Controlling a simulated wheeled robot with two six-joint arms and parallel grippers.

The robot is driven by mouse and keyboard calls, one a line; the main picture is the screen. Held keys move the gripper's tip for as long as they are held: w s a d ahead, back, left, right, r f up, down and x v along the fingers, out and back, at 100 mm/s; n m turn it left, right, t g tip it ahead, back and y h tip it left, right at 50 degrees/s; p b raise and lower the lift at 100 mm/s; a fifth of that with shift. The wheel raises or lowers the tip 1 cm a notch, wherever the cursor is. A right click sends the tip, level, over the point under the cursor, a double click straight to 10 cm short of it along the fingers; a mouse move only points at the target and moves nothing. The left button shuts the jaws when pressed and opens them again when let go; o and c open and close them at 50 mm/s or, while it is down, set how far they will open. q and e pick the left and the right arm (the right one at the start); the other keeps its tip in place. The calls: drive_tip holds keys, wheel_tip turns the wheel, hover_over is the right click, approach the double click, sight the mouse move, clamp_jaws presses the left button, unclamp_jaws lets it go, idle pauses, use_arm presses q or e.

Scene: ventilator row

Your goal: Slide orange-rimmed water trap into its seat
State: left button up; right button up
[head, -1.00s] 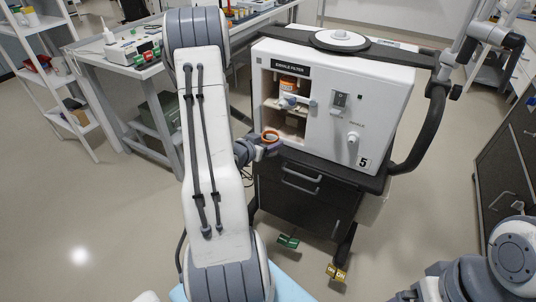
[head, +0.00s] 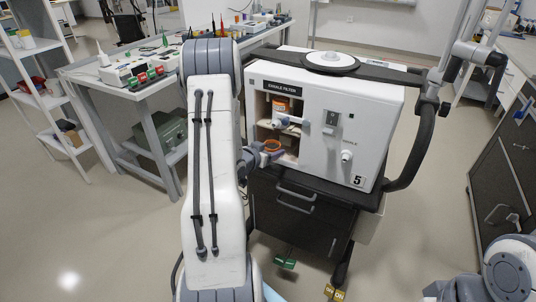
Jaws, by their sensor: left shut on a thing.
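The orange-rimmed water trap (head: 272,146) is in my left gripper (head: 262,152), which is shut on it. The trap is at the lower front of the open bay in the white ventilator (head: 326,145). Only its orange rim shows clearly, and I cannot tell whether it touches the bay. The bay (head: 284,128), under the label "EXHALE FILTER", holds an orange-marked part (head: 281,104) and a pale fitting above the trap. The seat itself I cannot make out. My right gripper is not in view; only part of that arm shows at the lower right.
The ventilator stands on a dark drawer cart (head: 292,212) with a black handle (head: 411,150) on its right. A bench with instruments (head: 150,70) stands at the back left, white shelves (head: 38,85) at far left. Dark cabinets (head: 505,165) line the right.

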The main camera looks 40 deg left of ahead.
sight(274, 142)
use_arm(q)
drive_tip(key=shift+w+a, duration=0.3)
drive_tip(key=shift+w, duration=1)
drive_tip(key=shift+w+a, duration=0.35)
drive_tip(key=shift+w, duration=0.9)
drive_tip(key=shift+w+a, duration=0.3)
drive_tip(key=shift+w, duration=1)
drive_tip(key=shift+w+f+b, duration=0.1)
drive_tip(key=shift+f+b, duration=0.25)
drive_tip(key=shift+f, duration=0.1)
drive_tip(key=shift+f, duration=0.1)
drive_tip(key=o, duration=1.4)
drive_tip(key=shift+o, duration=0.2)
drive_tip(key=p+v, duration=0.1)
drive_tip(key=v, duration=0.9)
drive_tip(key=shift+s, duration=0.2)
